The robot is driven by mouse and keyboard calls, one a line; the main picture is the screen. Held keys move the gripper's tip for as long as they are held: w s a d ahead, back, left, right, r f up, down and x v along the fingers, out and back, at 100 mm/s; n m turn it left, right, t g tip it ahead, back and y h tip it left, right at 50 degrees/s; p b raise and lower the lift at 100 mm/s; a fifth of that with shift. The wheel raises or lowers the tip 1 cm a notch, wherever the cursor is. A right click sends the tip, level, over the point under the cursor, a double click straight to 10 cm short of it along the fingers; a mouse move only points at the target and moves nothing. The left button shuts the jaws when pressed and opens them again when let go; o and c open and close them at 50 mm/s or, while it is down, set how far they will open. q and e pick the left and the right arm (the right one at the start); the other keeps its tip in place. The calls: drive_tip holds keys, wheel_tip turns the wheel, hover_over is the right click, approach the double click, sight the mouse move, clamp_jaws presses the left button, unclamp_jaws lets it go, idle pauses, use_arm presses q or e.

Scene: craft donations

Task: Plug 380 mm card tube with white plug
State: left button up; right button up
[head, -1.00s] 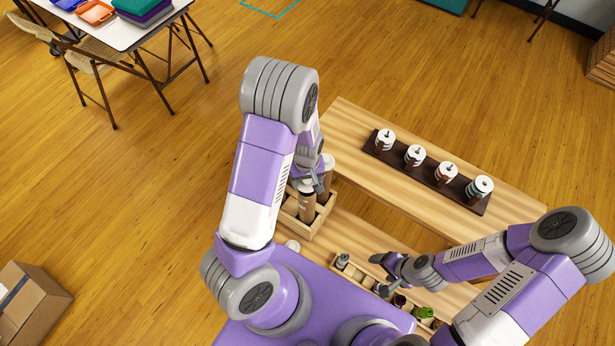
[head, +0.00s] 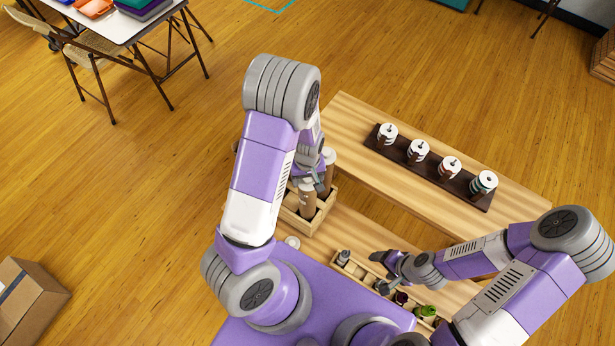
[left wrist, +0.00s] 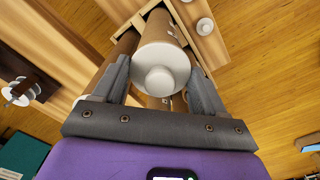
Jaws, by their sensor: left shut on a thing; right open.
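My left gripper (head: 309,182) is over the wooden crate and shut on a white plug. In the left wrist view the white plug (left wrist: 162,68), with a round knob, lies between the fingers (left wrist: 160,88). A brown card tube (left wrist: 158,28) is directly behind it, in line with it; I cannot tell how deep the plug sits. In the head view a brown tube (head: 307,203) stands in the crate (head: 291,217) under this gripper, and another tube (head: 328,168) with a pale top stands behind it. My right gripper (head: 382,272) is open and empty above the low bin.
A low divided bin (head: 348,269) with small bottles is at the front right. A white round piece (head: 292,242) lies left of it. A dark board (head: 452,185) with several white-topped spools lies on the rear bench. The bench (head: 360,124) left of the board is clear.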

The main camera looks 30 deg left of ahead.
use_arm(q)
drive_tip(key=shift+f+b, duration=0.5)
drive_tip(key=shift+f, duration=0.15)
idle(0.7)
drive_tip(key=o, duration=0.7)
drive_tip(key=shift+o, duration=0.2)
drive_tip(key=shift+r, duration=0.1)
wheel_tip(320, 180, up, 11)
drive_tip(key=p, duration=0.9)
drive_tip(key=shift+p, duration=0.35)
